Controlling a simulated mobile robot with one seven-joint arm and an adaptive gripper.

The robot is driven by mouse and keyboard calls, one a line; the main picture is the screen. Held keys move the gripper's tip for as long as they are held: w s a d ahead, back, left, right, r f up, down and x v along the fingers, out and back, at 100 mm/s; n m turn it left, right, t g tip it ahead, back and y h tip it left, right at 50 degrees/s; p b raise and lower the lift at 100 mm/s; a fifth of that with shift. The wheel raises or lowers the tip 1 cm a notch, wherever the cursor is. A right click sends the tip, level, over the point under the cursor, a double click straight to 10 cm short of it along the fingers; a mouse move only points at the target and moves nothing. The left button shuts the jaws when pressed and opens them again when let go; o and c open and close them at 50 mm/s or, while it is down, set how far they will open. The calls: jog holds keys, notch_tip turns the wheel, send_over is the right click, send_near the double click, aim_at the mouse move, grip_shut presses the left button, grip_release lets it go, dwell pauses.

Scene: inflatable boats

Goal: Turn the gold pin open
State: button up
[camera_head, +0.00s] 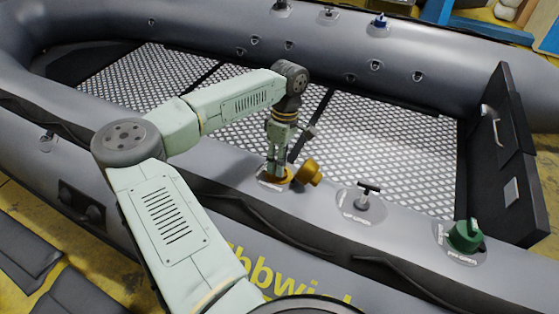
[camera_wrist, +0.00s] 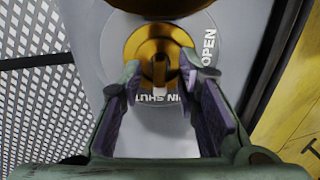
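The gold pin (camera_wrist: 159,69) sits in the middle of a round gold valve (camera_wrist: 140,48) on the grey boat tube. A label ring around it reads "OPEN" at the right and "SHUT", upside down, below. In the wrist view the pin lies roughly up and down the picture, towards the "SHUT" side. My gripper (camera_wrist: 160,82) is open, one finger on each side of the pin, with gaps visible. In the head view my gripper (camera_head: 277,168) points down over the gold valve (camera_head: 270,181) and hides the pin.
A gold cap (camera_head: 310,172) stands tilted just right of the valve. Further right on the tube are a black T-handled valve (camera_head: 368,190) and a green cap (camera_head: 465,236). The boat's patterned floor (camera_head: 390,140) lies behind, with a dark transom board (camera_head: 510,160) at the right.

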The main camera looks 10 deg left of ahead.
grip_shut()
dwell(0.3)
jog(key=shift+n, duration=0.4)
jog(key=n, duration=0.6)
jog(key=shift+n, duration=0.3)
jog(key=n, duration=1)
jog(key=shift+s, duration=0.1)
jog(key=shift+n, duration=0.4)
